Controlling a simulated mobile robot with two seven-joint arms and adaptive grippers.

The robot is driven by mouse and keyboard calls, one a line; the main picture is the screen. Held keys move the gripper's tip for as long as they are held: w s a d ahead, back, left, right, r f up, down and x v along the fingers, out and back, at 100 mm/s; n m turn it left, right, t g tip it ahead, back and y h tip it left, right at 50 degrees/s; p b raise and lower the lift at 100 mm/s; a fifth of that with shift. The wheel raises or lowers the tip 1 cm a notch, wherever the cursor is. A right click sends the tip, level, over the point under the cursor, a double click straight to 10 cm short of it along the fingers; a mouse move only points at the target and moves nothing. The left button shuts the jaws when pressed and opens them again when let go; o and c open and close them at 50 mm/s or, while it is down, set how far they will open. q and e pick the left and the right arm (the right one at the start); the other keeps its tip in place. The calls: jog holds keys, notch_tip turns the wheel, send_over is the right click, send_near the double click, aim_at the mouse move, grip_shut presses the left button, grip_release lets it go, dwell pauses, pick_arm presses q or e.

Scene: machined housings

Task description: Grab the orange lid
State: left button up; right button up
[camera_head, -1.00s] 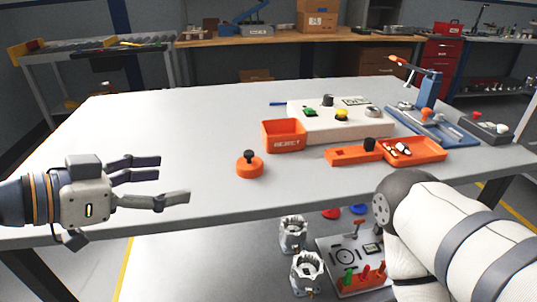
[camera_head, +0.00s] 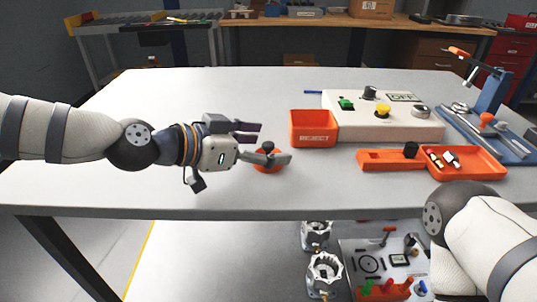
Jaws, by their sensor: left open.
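The orange lid (camera_head: 268,165) is a round disc with a black knob on top, lying on the grey table (camera_head: 110,180) left of the middle. My left gripper (camera_head: 273,143) comes in from the left and is open, with its fingers at the lid. The lower finger overlaps the lid and its knob in the picture and hides part of them; whether it touches them I cannot tell. My right arm shows at the lower right, but its gripper is not in view.
An orange reject bin (camera_head: 313,129) stands just behind and right of the lid. A white control box (camera_head: 385,121) with buttons is beside it. An orange tray (camera_head: 467,162) with small parts lies at the right. Metal housings (camera_head: 324,275) stand below the table's front edge.

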pick_arm(q)
jog(key=shift+w+d+f, duration=0.25)
jog(key=shift+d, duration=0.1)
jog(key=c, duration=1.5)
jog(key=shift+r, duration=0.1)
